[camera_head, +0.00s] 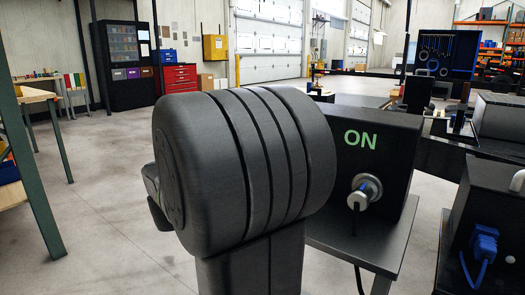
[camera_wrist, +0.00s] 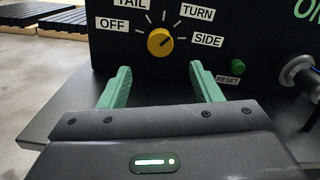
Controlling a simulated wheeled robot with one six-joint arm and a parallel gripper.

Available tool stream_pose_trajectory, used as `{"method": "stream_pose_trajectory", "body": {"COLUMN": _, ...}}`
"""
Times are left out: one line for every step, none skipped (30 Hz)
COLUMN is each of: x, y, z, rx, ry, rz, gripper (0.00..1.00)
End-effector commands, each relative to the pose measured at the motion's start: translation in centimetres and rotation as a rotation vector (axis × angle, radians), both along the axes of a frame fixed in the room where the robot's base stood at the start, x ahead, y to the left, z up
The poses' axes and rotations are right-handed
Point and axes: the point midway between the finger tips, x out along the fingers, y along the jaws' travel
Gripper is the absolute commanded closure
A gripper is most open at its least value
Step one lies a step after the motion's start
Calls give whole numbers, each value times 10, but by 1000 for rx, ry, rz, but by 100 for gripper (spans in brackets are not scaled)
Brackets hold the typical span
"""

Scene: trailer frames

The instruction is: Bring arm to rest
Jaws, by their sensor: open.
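My gripper (camera_wrist: 160,88) shows in the wrist view with its two green fingers apart and nothing between them. Beyond the fingertips is a black control box (camera_wrist: 125,45) with a yellow rotary knob (camera_wrist: 160,42). Labels OFF, TAIL, TURN and SIDE surround the knob, and a green RESET button (camera_wrist: 237,66) sits to its right. The fingers are below and in front of the knob; I cannot tell the exact gap. In the head view my large dark arm joint fills the middle and hides the gripper. The box (camera_head: 375,150) shows behind it with a green ON.
The box stands on a grey table (camera_head: 350,238). A silver connector (camera_head: 363,192) with a cable sticks out of its face. Another dark unit with a blue plug (camera_head: 485,242) is at the right. A green-legged workbench (camera_head: 42,180) stands left. Open floor (camera_head: 110,190) lies between.

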Motion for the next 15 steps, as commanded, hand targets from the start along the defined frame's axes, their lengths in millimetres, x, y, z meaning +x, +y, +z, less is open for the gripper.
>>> {"method": "stream_pose_trajectory", "body": {"x": -6, "y": 6, "z": 1, "rx": -1, "ry": 1, "rz": 4, "gripper": 42}}
{"method": "stream_pose_trajectory", "body": {"x": -10, "y": 8, "z": 1, "rx": -1, "ry": 1, "rz": 4, "gripper": 42}}
{"method": "stream_pose_trajectory", "body": {"x": -14, "y": 11, "z": 1, "rx": -1, "ry": 1, "rz": 4, "gripper": 42}}
{"method": "stream_pose_trajectory", "body": {"x": -17, "y": 13, "z": 2, "rx": -1, "ry": 0, "rz": 3, "gripper": 42}}
{"method": "stream_pose_trajectory", "body": {"x": -21, "y": 16, "z": 2, "rx": -1, "ry": 0, "rz": 4, "gripper": 42}}
{"method": "stream_pose_trajectory", "body": {"x": -25, "y": 19, "z": 1, "rx": -2, "ry": 0, "rz": 3, "gripper": 42}}
{"method": "stream_pose_trajectory", "body": {"x": -28, "y": 21, "z": 1, "rx": -2, "ry": 1, "rz": 3, "gripper": 42}}
{"method": "stream_pose_trajectory", "body": {"x": -31, "y": 23, "z": 1, "rx": -2, "ry": 1, "rz": 4, "gripper": 42}}
{"method": "stream_pose_trajectory", "body": {"x": -34, "y": 24, "z": 1, "rx": -1, "ry": 0, "rz": 2, "gripper": 42}}
{"method": "stream_pose_trajectory", "body": {"x": -28, "y": 19, "z": -1, "rx": 0, "ry": 0, "rz": -3, "gripper": 42}}
{"method": "stream_pose_trajectory", "body": {"x": -24, "y": 16, "z": -2, "rx": 0, "ry": 0, "rz": -4, "gripper": 42}}
{"method": "stream_pose_trajectory", "body": {"x": -20, "y": 13, "z": -2, "rx": -1, "ry": -1, "rz": -5, "gripper": 42}}
{"method": "stream_pose_trajectory", "body": {"x": -17, "y": 11, "z": -2, "rx": -1, "ry": -1, "rz": -4, "gripper": 42}}
{"method": "stream_pose_trajectory", "body": {"x": -13, "y": 8, "z": -1, "rx": -1, "ry": -1, "rz": -5, "gripper": 42}}
{"method": "stream_pose_trajectory", "body": {"x": -9, "y": 5, "z": -2, "rx": 0, "ry": 0, "rz": -5, "gripper": 42}}
